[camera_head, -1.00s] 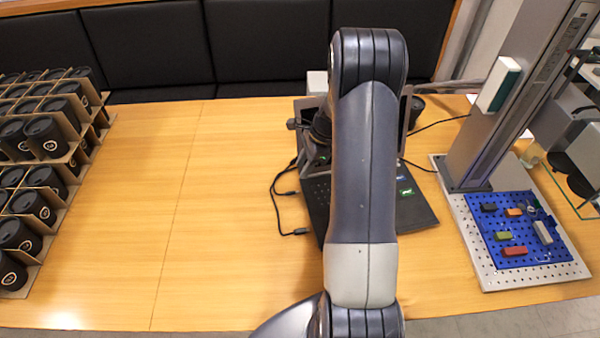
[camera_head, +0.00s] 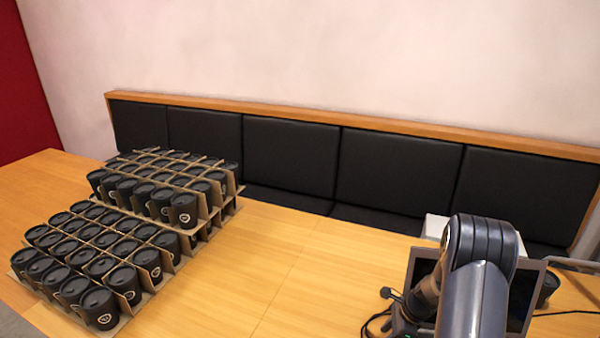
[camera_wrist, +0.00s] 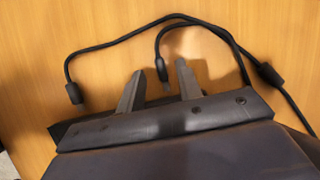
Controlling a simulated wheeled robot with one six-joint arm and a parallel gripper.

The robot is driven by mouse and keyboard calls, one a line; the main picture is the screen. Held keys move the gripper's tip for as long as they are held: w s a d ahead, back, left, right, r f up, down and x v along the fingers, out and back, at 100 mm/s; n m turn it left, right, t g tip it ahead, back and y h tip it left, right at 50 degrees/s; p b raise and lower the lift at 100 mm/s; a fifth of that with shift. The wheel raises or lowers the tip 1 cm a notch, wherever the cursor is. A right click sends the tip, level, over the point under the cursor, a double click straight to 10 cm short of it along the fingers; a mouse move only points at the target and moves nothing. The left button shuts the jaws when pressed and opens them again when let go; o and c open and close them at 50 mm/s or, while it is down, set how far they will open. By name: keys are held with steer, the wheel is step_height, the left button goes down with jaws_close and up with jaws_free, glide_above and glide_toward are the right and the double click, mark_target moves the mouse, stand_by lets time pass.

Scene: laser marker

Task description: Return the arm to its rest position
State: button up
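My arm (camera_head: 478,275) is at the lower right of the head view, in front of a dark laptop. A black cable with connector ends (camera_wrist: 74,92) lies on the table beyond the fingertips. The head view shows only a dark part of the gripper beside the arm, so its fingers cannot be made out there.
Several black mugs stand in cardboard dividers, in a lower front block (camera_head: 90,255) and a stacked rear block (camera_head: 165,185), on the left. The laptop (camera_head: 525,290) is behind my arm. A black padded bench (camera_head: 290,155) runs along the wall. The table's middle (camera_head: 270,265) is clear.

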steer(key=shift+a+f, duration=0.25)
steer(key=shift+f, duration=0.35)
steer(key=shift+s+d+f+p, duration=0.15)
steer(key=shift+d+p, duration=0.45)
steer(key=shift+d, duration=0.5)
